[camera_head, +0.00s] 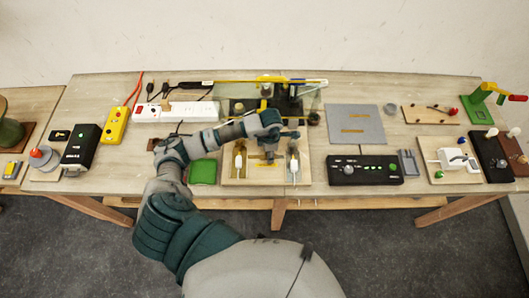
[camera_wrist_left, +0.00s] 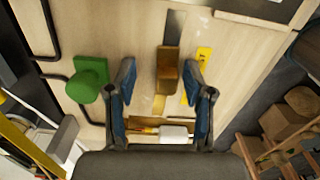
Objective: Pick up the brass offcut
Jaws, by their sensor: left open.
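A small brown-gold block (camera_wrist_left: 168,68), which looks like the brass offcut, lies on the pale wooden surface in the left wrist view. My left gripper (camera_wrist_left: 158,78) is open. Its two blue fingers stand on either side of the block, with the block closer to the right finger. I cannot tell whether either finger touches it. In the head view my left gripper (camera_head: 268,156) points down over the wooden board (camera_head: 233,177) at the middle of the bench. The gripper and forearm hide most of the block there. My right gripper is in neither view.
A green knob-like piece (camera_wrist_left: 87,83) stands left of the fingers, and a yellow label (camera_wrist_left: 203,62) lies to the right. White-and-metal fittings (camera_head: 293,165) flank the gripper. A black control box (camera_head: 365,170) and grey mat (camera_head: 356,123) are to the right.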

